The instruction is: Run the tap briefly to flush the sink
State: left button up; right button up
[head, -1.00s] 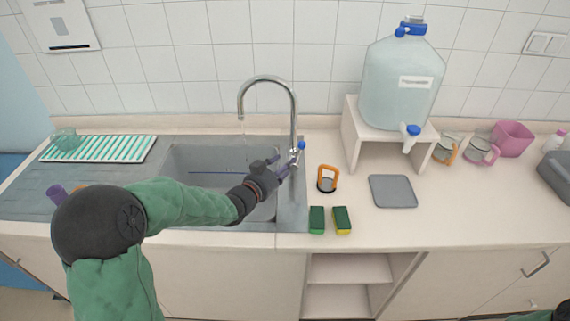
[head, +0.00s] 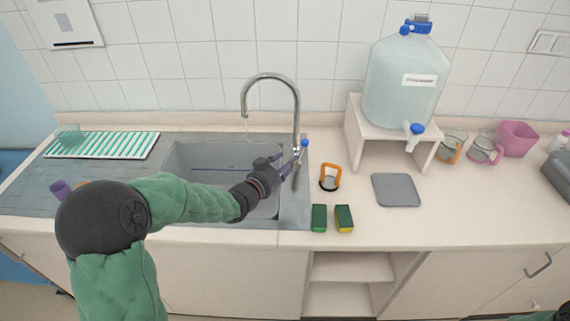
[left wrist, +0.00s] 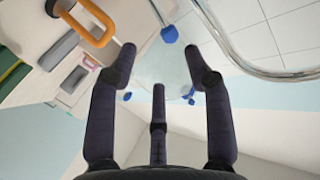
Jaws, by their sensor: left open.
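The chrome tap (head: 297,110) rises at the right side of the grey sink (head: 185,170), its spout arched over the basin. A faint thin line of water appears under the spout. A blue-tipped lever (head: 304,144) is on the tap's right side; its blue end (left wrist: 169,34) shows in the left wrist view, beyond the fingers. My left gripper (head: 290,164) is open beside the tap base, just below and left of the lever. In the left wrist view its three dark fingers (left wrist: 164,62) are spread with nothing between them. My right gripper is out of view.
An orange-handled item (head: 330,175) and two green-yellow sponges (head: 332,218) are right of the sink. A grey mat (head: 396,190) lies beyond them. A large water container (head: 403,85) stands on a white stand (head: 354,130). A striped drying mat (head: 100,145) lies left.

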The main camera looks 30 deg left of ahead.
aim_at(300, 153)
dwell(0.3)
pick_arm(q)
jog(key=shift+w, duration=0.1)
jog(key=c, duration=0.9)
jog(key=shift+w+d+m, duration=0.1)
jog(key=shift+d+m, duration=0.15)
jog(key=shift+m, duration=0.35)
grip_shut()
jog(key=w+d+m+b, duration=0.1)
jog(key=w+d+m, duration=0.4)
jog(key=m, duration=1)
jog(key=w+f+b, duration=0.1)
jog(key=w+b, duration=0.1)
jog(key=w, duration=0.6)
jog(key=shift+s+a+r+t+y+b, duration=0.15)
jog(key=shift+s+a+r+y+b, duration=0.1)
jog(key=shift+s+a, duration=0.4)
jog(key=shift+s+a+r+t+y+b, duration=0.15)
jog(key=shift+s+a+r, duration=0.2)
jog(key=shift+a, duration=0.35)
